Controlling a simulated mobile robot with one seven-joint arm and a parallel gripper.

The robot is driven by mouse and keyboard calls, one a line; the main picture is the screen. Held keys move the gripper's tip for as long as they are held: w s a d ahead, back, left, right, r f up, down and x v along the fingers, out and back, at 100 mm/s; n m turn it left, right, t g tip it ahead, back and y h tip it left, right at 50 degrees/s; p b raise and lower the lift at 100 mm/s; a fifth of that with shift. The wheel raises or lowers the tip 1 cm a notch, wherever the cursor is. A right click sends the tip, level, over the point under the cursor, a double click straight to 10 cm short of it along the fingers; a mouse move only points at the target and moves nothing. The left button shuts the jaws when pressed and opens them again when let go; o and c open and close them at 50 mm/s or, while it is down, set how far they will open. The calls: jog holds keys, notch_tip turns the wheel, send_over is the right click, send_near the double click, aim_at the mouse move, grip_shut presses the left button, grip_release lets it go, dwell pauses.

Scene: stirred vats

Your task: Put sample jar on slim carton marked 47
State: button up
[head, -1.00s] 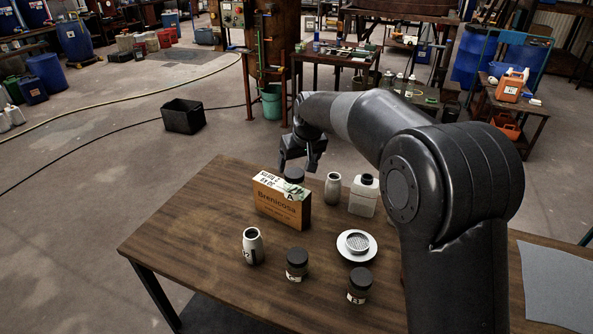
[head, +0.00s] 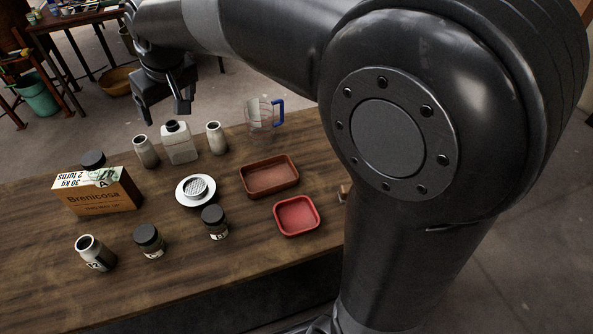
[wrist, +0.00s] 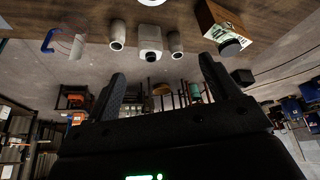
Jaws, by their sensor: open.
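An orange-brown carton (head: 100,198) lettered "Brenicosa" stands upright at the table's left. Its pale top shows "30 kg 2 turns" and an "A"; I cannot read a 47. Black-lidded jars stand behind the carton (head: 93,159), in front of it (head: 149,240) and near the middle (head: 214,221); labels are too small to read surely. An open-mouthed pale jar (head: 95,253), label seemingly "12", stands front left. I cannot tell which is the sample jar. My gripper (head: 167,108) is open and empty, above and beyond the table's back edge. The carton (wrist: 208,20) also shows in the wrist view.
Two pale jars (head: 146,151) (head: 217,138) flank a white bottle (head: 179,142) at the back. A blue-handled jug (head: 260,115), a strainer on a white dish (head: 196,190), a brown tray (head: 250,188) and a red tray (head: 277,222) stand rightward. The front left tabletop is clear.

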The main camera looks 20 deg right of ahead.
jog(key=s+d+f+m+h, duration=0.1)
jog(key=s+d+f+m, duration=0.1)
jog(key=s+d, duration=0.8)
jog(key=s+d+f+m+t+h, duration=0.1)
jog(key=s+d+f+m, duration=0.1)
jog(key=s+d, duration=0.8)
jog(key=s+m, duration=0.1)
jog(key=s, duration=0.2)
jog(key=shift+s+m, duration=0.3)
